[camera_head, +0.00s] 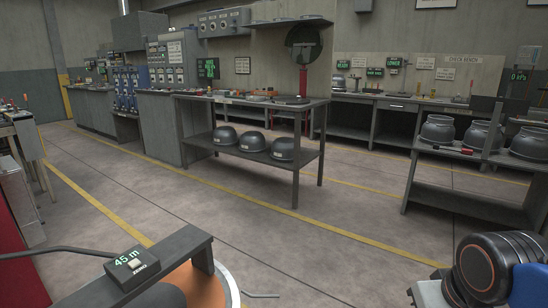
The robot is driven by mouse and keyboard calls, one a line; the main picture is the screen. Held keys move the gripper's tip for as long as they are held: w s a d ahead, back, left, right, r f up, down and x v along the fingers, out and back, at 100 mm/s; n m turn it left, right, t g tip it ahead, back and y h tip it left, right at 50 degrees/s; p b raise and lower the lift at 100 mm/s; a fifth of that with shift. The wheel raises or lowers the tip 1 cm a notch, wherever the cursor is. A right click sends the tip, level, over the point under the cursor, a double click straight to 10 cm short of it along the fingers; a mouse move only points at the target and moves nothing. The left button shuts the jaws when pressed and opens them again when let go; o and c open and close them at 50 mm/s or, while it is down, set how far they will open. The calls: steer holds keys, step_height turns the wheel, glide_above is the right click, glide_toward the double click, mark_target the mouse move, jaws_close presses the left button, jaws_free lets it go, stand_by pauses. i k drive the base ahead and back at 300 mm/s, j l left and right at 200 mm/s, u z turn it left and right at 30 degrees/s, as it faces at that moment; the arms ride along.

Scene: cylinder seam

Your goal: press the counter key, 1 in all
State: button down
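A small dark counter box (130,270) sits at the lower left on a grey bar. Its green display reads "45 m". A small pale key (136,262) is on its top face, with the label "ZERO" below it. The key looks unobstructed; whether it is pressed in cannot be told. My gripper is not in view. A black rounded part with a blue piece at the lower right may be my own arm; its outline is cut by the frame edge.
The grey bar (178,246) stands over an orange round body (203,288). A dark curved rod (50,250) reaches the counter's left. A workbench (255,106) with dark domes below stands mid-room. Open floor (300,245) lies between; a shelf (470,206) stands right.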

mark_target(135, 263)
steer(key=j+u, duration=0.1)
steer(key=u, duration=0.35)
steer(key=i+u, duration=0.1)
steer(key=u, duration=0.35)
steer(key=j+u, duration=0.1)
steer(key=u, duration=0.4)
